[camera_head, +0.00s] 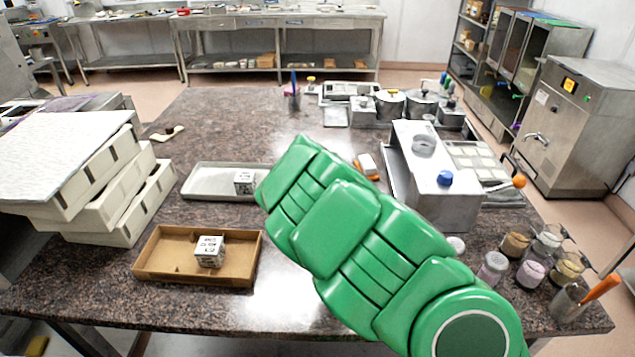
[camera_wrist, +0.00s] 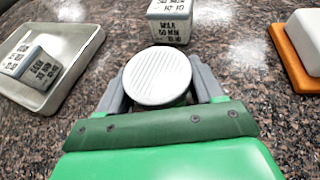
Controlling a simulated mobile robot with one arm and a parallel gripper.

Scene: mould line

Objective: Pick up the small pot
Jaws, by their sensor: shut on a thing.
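In the wrist view my gripper (camera_wrist: 157,88) is shut on the small pot (camera_wrist: 155,74), a round thing with a pale ribbed top. A grey finger shows on each side of it. The pot's sides and base are hidden, so I cannot tell whether it touches the table. In the head view my green arm reaches over the middle of the table and hides both the gripper and the pot.
Ahead in the wrist view stands a printed white cube (camera_wrist: 169,20). Left is a grey tray (camera_head: 210,190) with another cube (camera_head: 244,183). Right is an orange board (camera_wrist: 290,58) bearing a white block (camera_wrist: 306,38). A cardboard tray (camera_head: 160,275) holds a cube (camera_head: 209,251).

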